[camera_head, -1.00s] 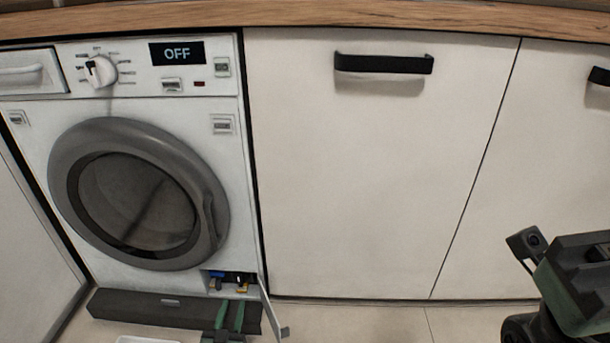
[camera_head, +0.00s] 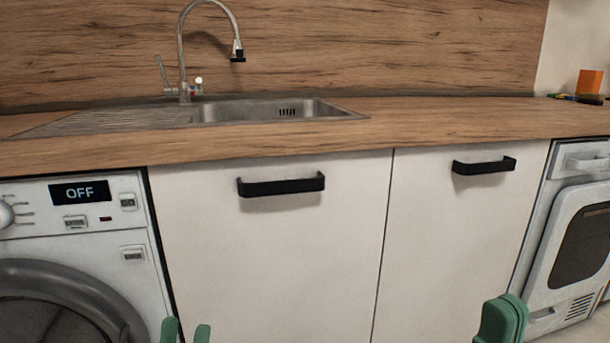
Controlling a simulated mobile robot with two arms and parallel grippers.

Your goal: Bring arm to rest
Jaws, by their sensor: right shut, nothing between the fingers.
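My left gripper (camera_head: 186,328) shows at the bottom edge, in front of the washing machine's right side and the cabinet. Its two green fingertips stand apart with nothing seen between them. My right gripper (camera_head: 503,318) shows at the bottom right, in front of the white cabinet door. Its green fingers are together and hold nothing. Most of both arms is below the picture.
A washing machine (camera_head: 132,223) reading OFF stands at the left. White cabinet doors (camera_head: 270,250) with black handles fill the middle. A dryer (camera_head: 577,235) stands at the right. Above runs a wooden counter (camera_head: 440,125) with a sink (camera_head: 265,110) and tap (camera_head: 182,60).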

